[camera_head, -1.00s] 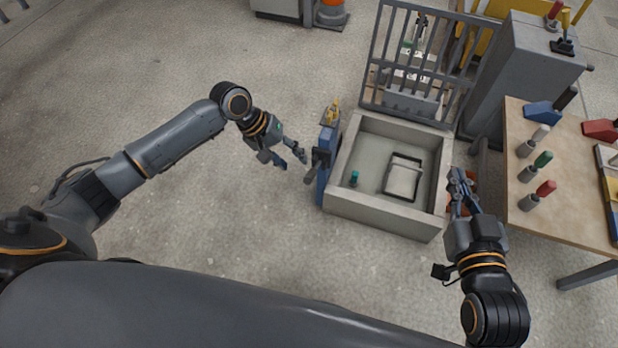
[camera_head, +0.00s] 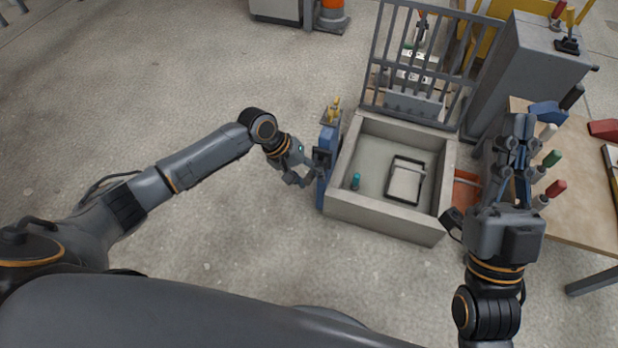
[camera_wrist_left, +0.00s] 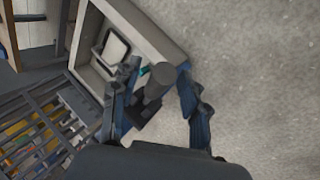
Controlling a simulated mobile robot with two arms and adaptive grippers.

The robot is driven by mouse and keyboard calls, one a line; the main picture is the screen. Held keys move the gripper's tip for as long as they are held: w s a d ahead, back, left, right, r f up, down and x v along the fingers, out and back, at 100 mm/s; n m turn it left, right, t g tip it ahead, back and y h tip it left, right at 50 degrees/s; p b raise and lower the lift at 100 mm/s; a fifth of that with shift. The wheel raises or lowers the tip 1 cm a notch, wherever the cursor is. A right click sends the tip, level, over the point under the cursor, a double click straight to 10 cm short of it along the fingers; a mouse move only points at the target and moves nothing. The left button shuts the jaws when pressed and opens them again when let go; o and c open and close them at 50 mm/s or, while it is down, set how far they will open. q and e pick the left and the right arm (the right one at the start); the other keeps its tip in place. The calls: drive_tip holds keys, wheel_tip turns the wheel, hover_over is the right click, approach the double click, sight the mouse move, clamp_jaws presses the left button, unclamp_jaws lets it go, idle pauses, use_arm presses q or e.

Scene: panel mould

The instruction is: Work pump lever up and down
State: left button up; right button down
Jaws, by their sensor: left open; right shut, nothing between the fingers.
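The blue pump unit (camera_head: 327,140) stands against the left wall of the mould box. A dark lever part (camera_head: 321,157) shows on its left side. My left gripper (camera_head: 309,172) is open close to the left of it. In the left wrist view, a dark grey cylindrical lever grip (camera_wrist_left: 159,80) lies between the open fingers of my left gripper (camera_wrist_left: 160,68). I cannot tell whether the fingers touch it. My right gripper (camera_head: 522,125) is shut and empty, over the left edge of the workbench.
The concrete mould box (camera_head: 385,221) holds a dark rectangular frame (camera_head: 405,180) and a small teal object (camera_head: 356,181). A barred grey gate (camera_head: 415,65) stands behind it. The workbench (camera_head: 575,215) at right carries several coloured-handled tools. The floor at left is clear.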

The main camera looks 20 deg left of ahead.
use_arm(q)
drive_tip(key=shift+d+f, duration=0.1)
drive_tip(key=shift+f, duration=0.05)
use_arm(e)
drive_tip(key=shift+s+r, duration=0.25)
drive_tip(key=shift+s, duration=0.05)
use_arm(q)
clamp_jaws()
